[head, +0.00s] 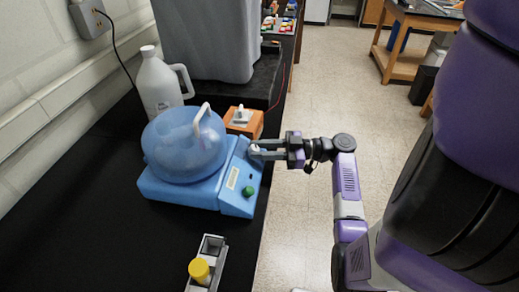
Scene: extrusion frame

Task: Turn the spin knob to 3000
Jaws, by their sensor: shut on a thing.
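A blue centrifuge (165,189) with a rounded translucent lid (182,150) stands on the black bench. A pale knob (255,149) sits higher on the same panel. My gripper (258,150) reaches in from the right and its fingers are shut on this pale knob. The fingers partly hide the knob, and its setting cannot be read. The label's print is too small to read.
An orange device (243,122) stands just behind the centrifuge. A white jug (159,85) and a large grey container (207,38) are farther back. The floor right of the bench is clear.

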